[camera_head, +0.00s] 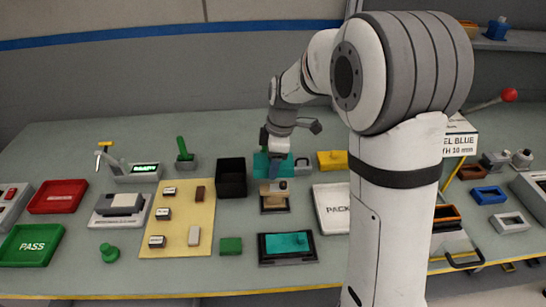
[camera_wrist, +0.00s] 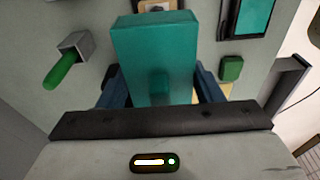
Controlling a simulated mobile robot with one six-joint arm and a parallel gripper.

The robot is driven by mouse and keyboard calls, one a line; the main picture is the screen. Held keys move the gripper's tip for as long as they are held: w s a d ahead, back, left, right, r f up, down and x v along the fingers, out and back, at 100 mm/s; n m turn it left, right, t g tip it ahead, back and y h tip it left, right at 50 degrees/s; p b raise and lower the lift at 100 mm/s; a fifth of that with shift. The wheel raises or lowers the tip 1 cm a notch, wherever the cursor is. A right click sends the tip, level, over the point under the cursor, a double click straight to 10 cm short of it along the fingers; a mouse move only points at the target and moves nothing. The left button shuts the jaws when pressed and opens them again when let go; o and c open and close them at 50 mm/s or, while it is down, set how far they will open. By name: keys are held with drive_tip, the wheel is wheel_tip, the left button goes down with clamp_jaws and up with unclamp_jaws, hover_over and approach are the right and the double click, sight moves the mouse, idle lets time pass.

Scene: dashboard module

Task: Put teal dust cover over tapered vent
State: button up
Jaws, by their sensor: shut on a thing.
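The teal dust cover (camera_wrist: 153,55) is a box-shaped block that fills the middle of the wrist view. My gripper (camera_wrist: 157,90) is shut on it, with a blue finger on each side. A small fixture with a tan plate and dark frame (camera_head: 274,203) stands just in front of my gripper. I cannot tell whether the tapered vent is on it; the cover hides part of that area in the wrist view.
A black open box (camera_head: 231,180) stands left of my gripper and a yellow block (camera_head: 332,160) right of it. A white PACK tray (camera_head: 331,210) and a dark-framed teal screen (camera_head: 287,246) lie nearer. A green-handled part (camera_wrist: 66,63) shows at the left in the wrist view.

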drive_tip(key=shift+d+b, duration=0.15)
drive_tip(key=shift+b, duration=0.15)
drive_tip(key=b, duration=0.5)
hover_over(273, 188)
drive_tip(key=shift+w+d+f, duration=0.1)
drive_tip(key=shift+d+f, duration=0.05)
drive_tip(key=shift+f, duration=2.75)
drive_tip(key=shift+f+b, duration=1.15)
drive_tip(key=shift+f, duration=0.1)
drive_tip(key=o, duration=1)
drive_tip(key=shift+o, duration=0.2)
drive_tip(key=r, duration=0.2)
drive_tip(key=d+r, duration=0.1)
drive_tip(key=r, duration=0.4)
drive_tip(key=shift+d+r, duration=0.15)
drive_tip(key=shift+r, duration=0.25)
